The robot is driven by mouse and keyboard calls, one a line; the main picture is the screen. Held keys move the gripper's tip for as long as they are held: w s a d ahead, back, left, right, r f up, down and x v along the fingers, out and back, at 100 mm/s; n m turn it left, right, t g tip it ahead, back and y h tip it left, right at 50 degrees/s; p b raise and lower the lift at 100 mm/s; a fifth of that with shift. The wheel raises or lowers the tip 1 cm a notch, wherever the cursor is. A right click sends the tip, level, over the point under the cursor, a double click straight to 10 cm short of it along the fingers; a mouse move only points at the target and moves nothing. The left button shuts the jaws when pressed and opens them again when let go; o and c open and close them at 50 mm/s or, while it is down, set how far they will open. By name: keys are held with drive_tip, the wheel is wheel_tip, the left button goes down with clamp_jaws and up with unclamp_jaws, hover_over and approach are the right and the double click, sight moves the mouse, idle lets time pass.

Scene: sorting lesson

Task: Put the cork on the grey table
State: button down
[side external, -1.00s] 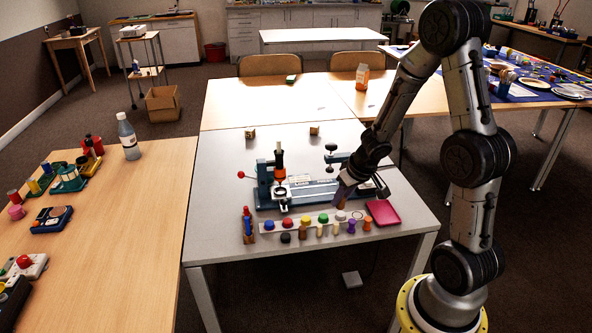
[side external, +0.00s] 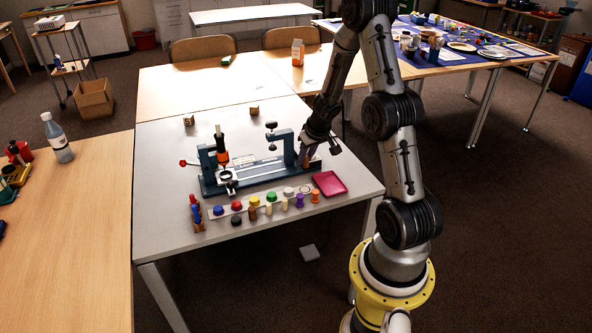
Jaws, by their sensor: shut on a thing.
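My gripper (side external: 308,158) is at the right end of the blue-grey bench device, low over the grey table (side external: 158,165). It is shut on a small brownish piece (side external: 305,160), which looks like the cork, though it is small and partly hidden by the fingers. I cannot tell whether the piece touches the device or the table.
The blue device (side external: 245,175) with an orange-and-black tool stands just left of my gripper. A pink tray (side external: 330,183) lies in front, to the right. A strip of coloured caps (side external: 237,206) and several small pegs line the front. The table's left and back are mostly clear.

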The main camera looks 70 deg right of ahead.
drive_tip(key=w, duration=0.1)
hover_over(296, 177)
drive_tip(key=s, duration=0.1)
drive_tip(key=f, duration=0.4)
drive_tip(key=a+f, duration=0.1)
drive_tip(key=f, duration=0.1)
drive_tip(key=shift+f, duration=1.7)
drive_tip(key=shift+f, duration=0.15)
drive_tip(key=c, duration=1)
unclamp_jaws()
drive_tip(key=shift+f, duration=0.2)
drive_tip(key=shift+r, duration=0.1)
